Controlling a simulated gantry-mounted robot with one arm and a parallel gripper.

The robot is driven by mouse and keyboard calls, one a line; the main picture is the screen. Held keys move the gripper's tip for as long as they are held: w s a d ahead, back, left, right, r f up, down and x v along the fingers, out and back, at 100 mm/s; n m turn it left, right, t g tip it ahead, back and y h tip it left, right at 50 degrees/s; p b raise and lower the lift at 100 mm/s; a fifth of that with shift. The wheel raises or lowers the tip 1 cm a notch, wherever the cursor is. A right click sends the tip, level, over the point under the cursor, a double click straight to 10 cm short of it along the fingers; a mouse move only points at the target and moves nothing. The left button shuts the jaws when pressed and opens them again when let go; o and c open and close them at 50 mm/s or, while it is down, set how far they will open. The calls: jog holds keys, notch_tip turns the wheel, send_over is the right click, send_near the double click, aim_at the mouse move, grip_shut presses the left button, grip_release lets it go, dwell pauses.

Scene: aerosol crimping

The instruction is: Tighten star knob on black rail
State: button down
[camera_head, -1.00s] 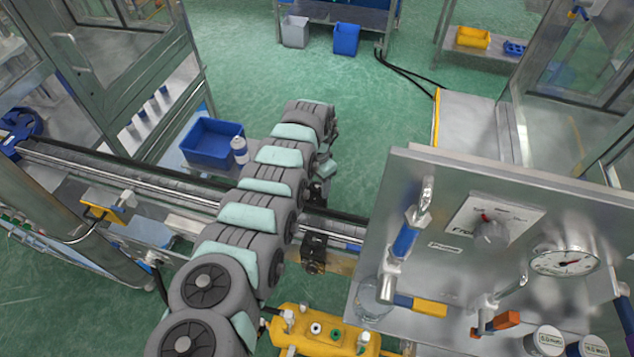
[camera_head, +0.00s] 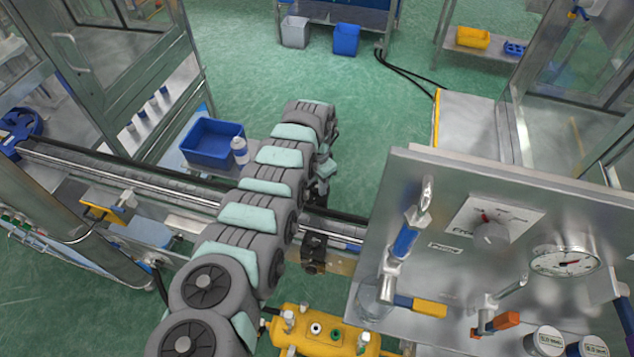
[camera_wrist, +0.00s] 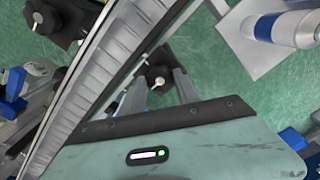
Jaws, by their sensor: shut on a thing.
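A black star knob (camera_wrist: 158,78) with a pale centre sits beside the conveyor rail (camera_wrist: 110,70) in the wrist view. My gripper (camera_wrist: 160,88) has its two grey fingers on either side of this knob and is shut on it. The fingers' contact with the knob is partly hidden by my wrist housing. A second black star knob (camera_wrist: 38,17) with a pale centre shows across the rail at the upper left. In the head view the rail (camera_head: 120,172) runs under my arm, which hides most of the gripper. A black clamp (camera_head: 314,250) stands on the rail's near side.
A blue bin (camera_head: 210,145) and a white-and-blue bottle (camera_head: 239,150) stand just behind the rail. A steel control panel (camera_head: 450,245) with valves and a gauge is close on the right. A yellow tank (camera_head: 325,330) lies in front. Green floor is free beyond the rail.

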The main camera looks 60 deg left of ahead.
jog(key=shift+m, duration=0.3)
jog(key=m, duration=0.3)
jog(key=shift+m, duration=0.3)
jog(key=m+b, duration=0.1)
jog(key=m, duration=0.3)
jog(key=shift+m, duration=0.3)
jog(key=m+b, duration=0.1)
jog(key=m, duration=0.3)
jog(key=shift+m, duration=2.5)
jog(key=c, duration=0.9)
grip_release()
